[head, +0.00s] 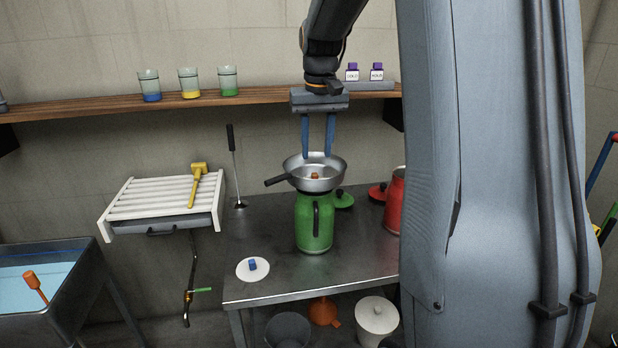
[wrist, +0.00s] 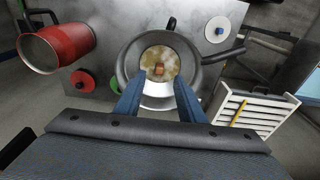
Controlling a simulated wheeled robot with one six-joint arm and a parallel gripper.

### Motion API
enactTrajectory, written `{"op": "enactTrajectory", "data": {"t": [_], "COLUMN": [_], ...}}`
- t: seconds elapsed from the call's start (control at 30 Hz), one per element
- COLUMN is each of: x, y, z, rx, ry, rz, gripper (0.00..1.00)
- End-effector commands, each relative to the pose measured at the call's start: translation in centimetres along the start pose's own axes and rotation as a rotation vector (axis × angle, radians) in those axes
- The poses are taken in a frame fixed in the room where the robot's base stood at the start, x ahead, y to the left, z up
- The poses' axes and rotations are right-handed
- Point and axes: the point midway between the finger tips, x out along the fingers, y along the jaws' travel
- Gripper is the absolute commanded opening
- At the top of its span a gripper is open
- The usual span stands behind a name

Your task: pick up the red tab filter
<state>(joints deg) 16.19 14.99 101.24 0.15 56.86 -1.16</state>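A small red-orange tab (head: 315,175) stands up inside a metal strainer bowl (head: 292,170). In the wrist view the tab (wrist: 159,69) sits on a stained, brownish-white filter disc (wrist: 153,55) at the bowl's bottom. The bowl rests on top of a green can (head: 313,225), its handle pointing left in the head view. My gripper (head: 317,154) points down over the bowl, its blue fingers apart on either side of the tab. I cannot tell the exact height of the fingertips above the disc.
A white disc with a blue tab (head: 253,267) lies on the metal table (head: 270,225). A red can (wrist: 58,45) and red and green lids (head: 378,192) stand near the green can. A white slatted rack (head: 160,205) is at left, below a wooden shelf (head: 110,107).

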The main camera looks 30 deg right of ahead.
Motion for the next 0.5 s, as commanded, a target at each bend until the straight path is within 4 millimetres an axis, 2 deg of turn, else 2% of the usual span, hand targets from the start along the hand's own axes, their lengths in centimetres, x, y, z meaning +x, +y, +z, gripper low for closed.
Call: {"op": "enactTrajectory", "data": {"t": [0.17,0.5], "x": [0.8,4.5], "y": [0.5,1.2], "z": [-0.3,0.1], "rx": [0.009,0.021], "ry": [-0.004,-0.005], "rz": [0.001,0.002], "gripper": [0.36,0.36]}}
